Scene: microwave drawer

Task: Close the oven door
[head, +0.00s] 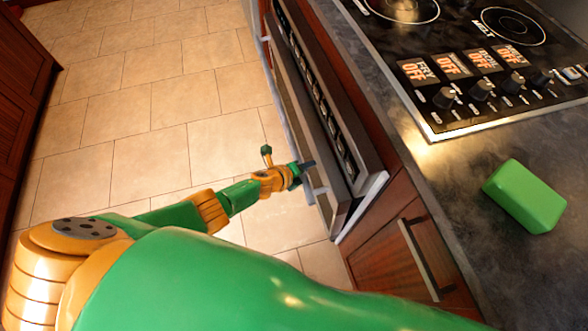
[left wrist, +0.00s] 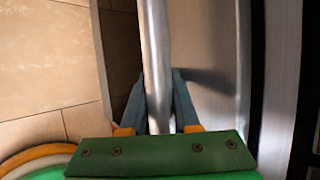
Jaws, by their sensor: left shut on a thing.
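The oven door (head: 300,125) is at the upper middle of the head view, under the counter. It stands partly open, with a gap between it and the oven front. A silver bar handle (left wrist: 155,50) runs up the middle of the left wrist view, along the door's outer face (left wrist: 207,60). My left gripper (head: 304,171) is at the near end of the door. In the left wrist view its blue-grey fingers (left wrist: 159,92) lie on both sides of the handle, shut on it. My right gripper is not in view.
A dark counter (head: 440,175) with a black cooktop (head: 500,60) and a green block (head: 525,196) is on the right. A wooden drawer with a handle (head: 419,259) sits below the counter, beside the oven. Open tiled floor (head: 150,90) lies to the left.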

